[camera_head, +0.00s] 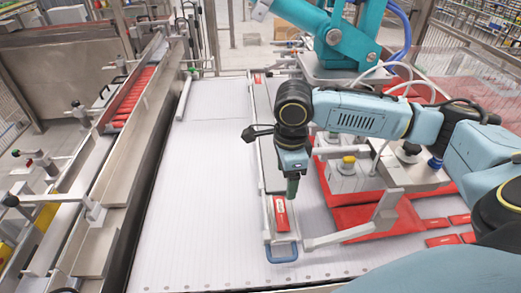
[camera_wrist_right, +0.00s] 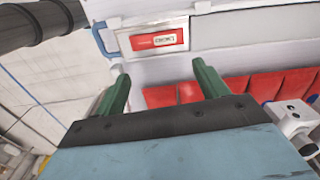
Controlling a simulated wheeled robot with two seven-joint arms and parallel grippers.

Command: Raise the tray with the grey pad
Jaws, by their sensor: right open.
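A long, narrow, light tray (camera_head: 258,95) runs along the right part of the white ribbed surface, with a blue loop handle (camera_head: 281,252) at its near end. A red packet (camera_head: 281,212) with a label lies in its near part. In the right wrist view the blue handle (camera_wrist_right: 101,38), the red packet (camera_wrist_right: 159,39) and a plain grey area (camera_wrist_right: 245,30) beside it show; I cannot tell if this is the grey pad. My right gripper (camera_head: 291,188) points down over the tray; its green fingers (camera_wrist_right: 160,85) are apart with nothing seen between them. My left gripper is out of view.
White picker boxes (camera_head: 345,178) and red packs (camera_head: 372,217) lie right of the tray, close to my right arm. A teal robot arm (camera_head: 345,30) stands behind. A metal rail channel (camera_head: 120,190) runs at left. The white surface (camera_head: 205,180) left of the tray is clear.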

